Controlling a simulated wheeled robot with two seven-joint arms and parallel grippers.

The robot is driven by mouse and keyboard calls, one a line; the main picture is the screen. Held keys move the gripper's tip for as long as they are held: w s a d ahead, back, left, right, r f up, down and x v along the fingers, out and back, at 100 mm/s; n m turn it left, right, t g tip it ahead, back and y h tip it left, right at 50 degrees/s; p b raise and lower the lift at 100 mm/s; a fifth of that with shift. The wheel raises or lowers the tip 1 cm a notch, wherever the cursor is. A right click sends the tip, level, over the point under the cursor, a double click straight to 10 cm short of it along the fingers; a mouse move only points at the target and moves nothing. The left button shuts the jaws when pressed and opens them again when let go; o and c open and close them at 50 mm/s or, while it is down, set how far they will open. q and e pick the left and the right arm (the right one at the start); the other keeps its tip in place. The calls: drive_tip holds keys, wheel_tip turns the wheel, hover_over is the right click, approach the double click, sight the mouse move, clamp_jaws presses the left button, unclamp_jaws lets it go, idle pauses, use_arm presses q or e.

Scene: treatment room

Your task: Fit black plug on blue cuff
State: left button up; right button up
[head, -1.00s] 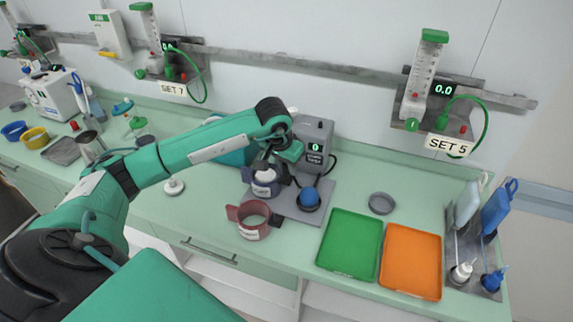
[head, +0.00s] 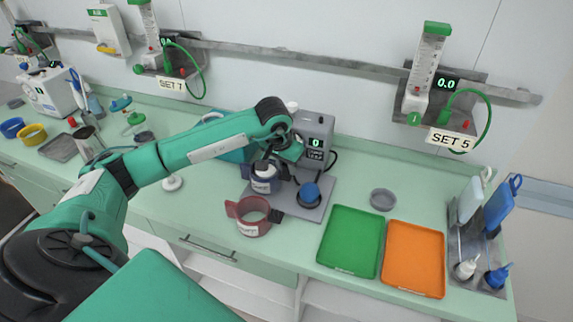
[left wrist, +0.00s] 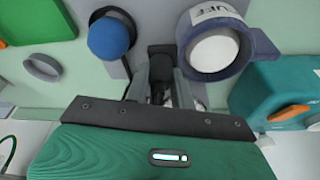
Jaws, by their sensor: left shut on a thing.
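The blue cuff (head: 266,185), a dark blue ring with a white label and a pale core, stands on the grey plate beside the monitor box. It is also at the upper right of the left wrist view (left wrist: 248,50). My left gripper (head: 288,168) is just right of the cuff in the head view. In the left wrist view, its jaws (left wrist: 160,88) are shut on a small black piece, which looks like the black plug (left wrist: 160,52), beside the cuff. I cannot tell whether plug and cuff touch. My right gripper is not in view.
A red cuff (head: 250,229) with a black block at its right stands near the counter's front edge. A blue ball in a black ring (head: 310,193) sits close right. Green (head: 349,243) and orange (head: 413,260) trays and a grey ring (head: 383,200) lie farther right.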

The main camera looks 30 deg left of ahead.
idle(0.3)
use_arm(q)
drive_tip(key=shift+b, duration=0.4)
idle(0.5)
drive_tip(key=o, duration=1)
drive_tip(key=shift+o, duration=0.2)
drive_tip(key=shift+r+p, duration=1.35)
drive_tip(key=shift+r, duration=2.15)
drive_tip(key=shift+s+f, duration=0.1)
